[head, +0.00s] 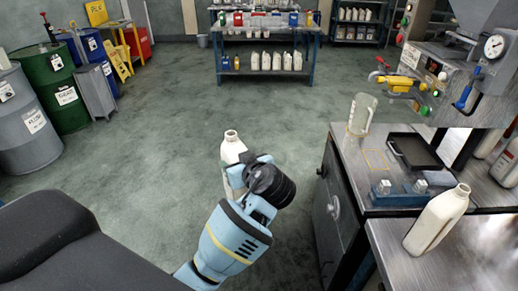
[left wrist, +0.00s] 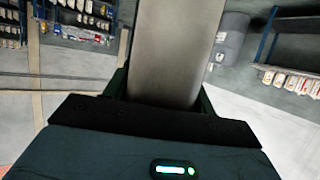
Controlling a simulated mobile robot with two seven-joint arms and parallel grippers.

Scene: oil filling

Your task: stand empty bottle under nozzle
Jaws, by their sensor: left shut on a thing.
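My left gripper (head: 240,174) is shut on a white bottle (head: 232,147) and holds it upright over the open floor, left of the workbench. The bottle's neck is open and its lower part is hidden behind the gripper. In the left wrist view the held bottle (left wrist: 168,45) fills the upper middle as a pale, blurred surface. The filling machine (head: 440,72) stands at the right, with a yellow fitting (head: 397,83) that looks like its nozzle, above the workbench (head: 352,160). The bottle is well apart from it. My right gripper is not in view.
A clear jug (head: 362,114), a black tray (head: 416,152) and small glass items on a blue holder (head: 398,193) are on the workbench. A second white bottle (head: 438,220) stands on the near right table. Drums (head: 50,78) stand at the left. The middle floor is clear.

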